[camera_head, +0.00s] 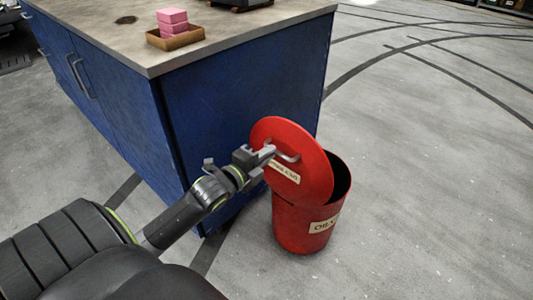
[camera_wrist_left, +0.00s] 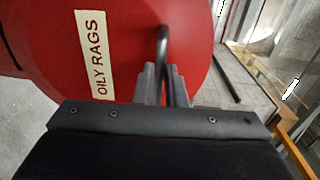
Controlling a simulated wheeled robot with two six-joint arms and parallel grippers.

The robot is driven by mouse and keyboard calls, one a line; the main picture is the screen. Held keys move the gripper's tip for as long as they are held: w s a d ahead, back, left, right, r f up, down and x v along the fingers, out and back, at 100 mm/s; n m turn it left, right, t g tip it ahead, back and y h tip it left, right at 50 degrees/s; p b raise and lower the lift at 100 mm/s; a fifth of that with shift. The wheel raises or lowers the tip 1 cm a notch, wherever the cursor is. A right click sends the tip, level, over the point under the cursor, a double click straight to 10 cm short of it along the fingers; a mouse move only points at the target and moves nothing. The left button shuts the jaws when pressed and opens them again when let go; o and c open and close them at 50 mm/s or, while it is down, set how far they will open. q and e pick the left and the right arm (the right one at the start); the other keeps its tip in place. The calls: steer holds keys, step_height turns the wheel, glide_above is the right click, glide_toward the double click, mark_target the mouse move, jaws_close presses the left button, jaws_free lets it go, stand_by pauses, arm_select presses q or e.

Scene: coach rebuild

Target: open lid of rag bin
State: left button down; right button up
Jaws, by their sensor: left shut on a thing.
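The red rag bin (camera_head: 300,232) stands on the floor beside the blue cabinet. Its round red lid (camera_head: 308,160) is tilted up steeply, and the dark opening of the bin shows behind it at the right. In the left wrist view the lid (camera_wrist_left: 195,30) fills much of the picture, with a label reading OILY RAGS. My left gripper (camera_head: 268,155) is shut on the lid's handle (camera_head: 288,157). In the left wrist view the handle (camera_wrist_left: 162,45) runs down between the fingers. My right gripper is not in view.
The blue cabinet (camera_head: 235,110) with a grey worktop stands close at the left of the bin. A small tray (camera_head: 160,41) with pink blocks (camera_head: 173,22) sits on the worktop. The floor (camera_head: 430,180) to the right of the bin is clear.

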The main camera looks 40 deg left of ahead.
arm_select(q)
steer(key=shift+s+a+f, duration=0.15)
steer(key=shift+f, duration=0.4)
steer(key=c, duration=1.8)
jaws_free()
steer(key=shift+c, duration=0.2)
steer(key=o, duration=0.3)
steer(key=shift+w+f, duration=0.1)
steer(key=shift+w, duration=0.15)
steer(key=shift+o, duration=0.2)
steer(key=shift+r, duration=0.2)
